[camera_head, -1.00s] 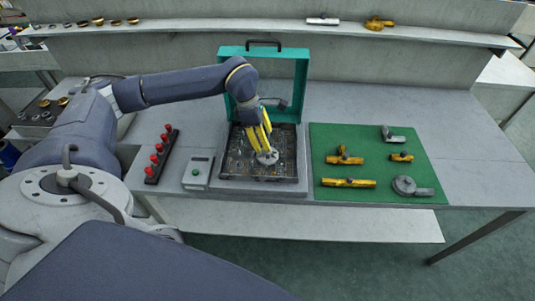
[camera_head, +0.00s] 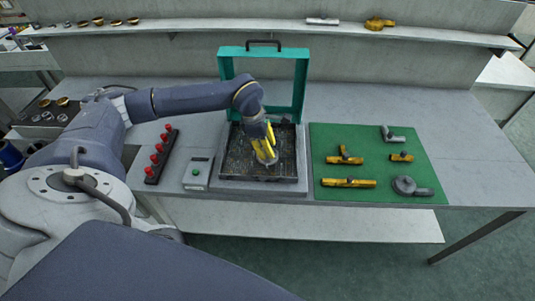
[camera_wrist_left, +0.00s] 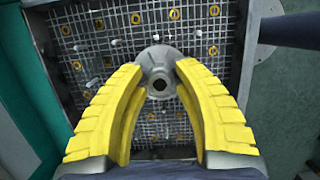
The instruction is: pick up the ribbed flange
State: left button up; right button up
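The grey metal flange (camera_wrist_left: 159,68), round with a raised hub and a centre hole, shows in the left wrist view over the dark gridded bed of the case. My left gripper (camera_head: 265,161) has yellow ribbed fingers pointing down into the case. In the left wrist view its fingers (camera_wrist_left: 161,70) stand apart, one on each side of the flange hub; firm contact cannot be made out. In the head view the fingers largely hide the flange. My right gripper is not in view.
The case (camera_head: 230,184) has an upright teal lid (camera_head: 262,51) behind the arm. A button box (camera_head: 197,173) and a rack of red knobs (camera_head: 158,158) stand left. A green mat (camera_head: 375,143) with brass and grey fittings lies right. The table's far right is clear.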

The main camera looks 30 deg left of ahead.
pick_arm(q)
grip_shut()
jog(key=shift+r, duration=0.15)
notch_tip(320, 180, up, 25)
dwell(1.6)
